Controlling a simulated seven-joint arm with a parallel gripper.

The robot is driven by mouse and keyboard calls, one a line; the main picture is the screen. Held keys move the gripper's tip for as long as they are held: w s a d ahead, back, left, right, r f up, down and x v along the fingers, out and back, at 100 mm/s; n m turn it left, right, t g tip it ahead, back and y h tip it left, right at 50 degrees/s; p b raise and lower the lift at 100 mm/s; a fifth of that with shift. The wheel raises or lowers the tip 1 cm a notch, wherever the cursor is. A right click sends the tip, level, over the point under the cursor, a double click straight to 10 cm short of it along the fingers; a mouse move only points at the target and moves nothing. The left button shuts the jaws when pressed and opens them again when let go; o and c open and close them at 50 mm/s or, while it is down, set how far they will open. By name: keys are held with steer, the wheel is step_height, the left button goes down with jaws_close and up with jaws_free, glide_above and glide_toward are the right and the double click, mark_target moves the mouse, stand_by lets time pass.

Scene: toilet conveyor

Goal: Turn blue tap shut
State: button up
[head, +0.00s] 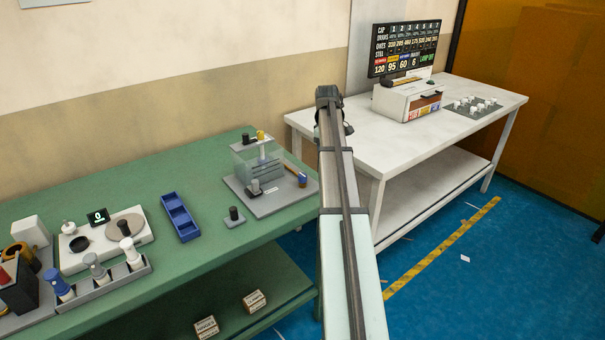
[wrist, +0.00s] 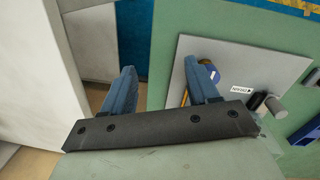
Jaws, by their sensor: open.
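The blue tap (head: 302,180) sits at the right end of the grey base plate on the green table, beside a clear tank. In the wrist view a small blue part (wrist: 210,70), which looks like this tap, shows just behind my right finger and is partly hidden by it. My gripper (wrist: 163,84) is open and empty, with its two blue fingers wide apart. The right finger overlaps the plate's left edge in that view; the left finger is away from the plate. I cannot tell the height gap. In the head view my arm hides the fingers.
The clear tank (head: 258,160) with a yellow-topped part stands on the grey plate (head: 270,207). A blue tray (head: 180,217) and a small black-knobbed block (head: 234,217) are to its left. A white table (head: 420,140) with a screen (head: 404,48) stands beyond the arm.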

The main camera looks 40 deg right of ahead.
mark_target(302, 175)
steer(key=w+a+r+n, duration=0.3)
steer(key=a+r+n, duration=0.3)
steer(key=a+r, duration=0.15)
steer(key=shift+y, duration=0.4)
steer(key=f, duration=0.9)
steer(key=a+f, duration=0.1)
steer(key=f, duration=0.4)
steer(key=shift+w+f, duration=0.1)
steer(key=shift+w, duration=0.1)
steer(key=shift+c, duration=0.2)
steer(key=c, duration=1)
